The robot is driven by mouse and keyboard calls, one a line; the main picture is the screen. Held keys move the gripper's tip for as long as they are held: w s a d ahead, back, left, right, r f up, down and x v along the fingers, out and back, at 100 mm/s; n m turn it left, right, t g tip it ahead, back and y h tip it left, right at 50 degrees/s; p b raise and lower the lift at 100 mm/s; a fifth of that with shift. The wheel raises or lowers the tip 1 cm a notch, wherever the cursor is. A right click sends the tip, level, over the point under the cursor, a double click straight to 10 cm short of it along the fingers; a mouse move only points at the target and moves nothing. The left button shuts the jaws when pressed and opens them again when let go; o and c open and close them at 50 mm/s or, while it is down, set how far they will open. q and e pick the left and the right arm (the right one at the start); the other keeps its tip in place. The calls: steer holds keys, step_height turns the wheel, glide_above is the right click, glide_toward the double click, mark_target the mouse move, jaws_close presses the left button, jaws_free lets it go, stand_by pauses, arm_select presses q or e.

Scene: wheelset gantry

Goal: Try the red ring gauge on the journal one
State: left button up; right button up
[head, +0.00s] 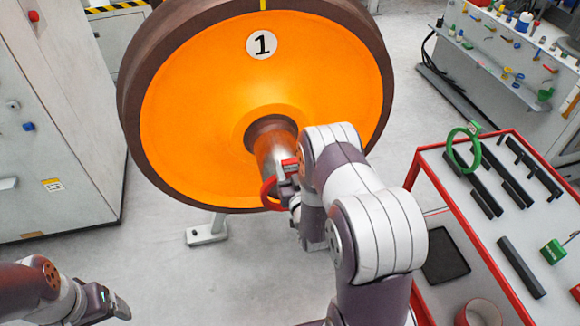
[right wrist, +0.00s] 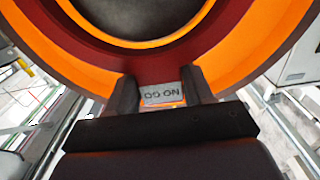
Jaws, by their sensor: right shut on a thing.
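My right gripper (head: 286,188) is shut on the red ring gauge (head: 267,192) at the journal's free end. In the right wrist view the gauge's handle plate (right wrist: 162,94) reads NO GO between the fingers. The dark red ring (right wrist: 150,65) arcs above it, with the round grey journal end (right wrist: 130,15) showing through. I cannot tell if the ring is around the journal or just before it. My left gripper (head: 116,304) is low at left, apparently empty.
A red-edged cart (head: 437,205) at right holds a standing green ring gauge (head: 464,150), dark bars (head: 521,267), a green block (head: 553,252) and a red round part (head: 480,312). A grey cabinet (head: 50,130) stands left. Floor between is clear.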

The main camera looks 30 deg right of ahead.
steer(key=shift+w+b, duration=0.35)
steer(key=shift+w, duration=0.1)
stand_by(0.7)
steer(key=shift+w+d+r, duration=0.1)
steer(key=shift+w+r, duration=0.05)
stand_by(0.4)
steer(key=shift+s, duration=0.4)
stand_by(0.4)
steer(key=shift+w+b, duration=0.25)
steer(key=shift+b, duration=0.1)
stand_by(0.9)
steer(key=shift+p+v, duration=0.5)
steer(key=shift+v, duration=2.65)
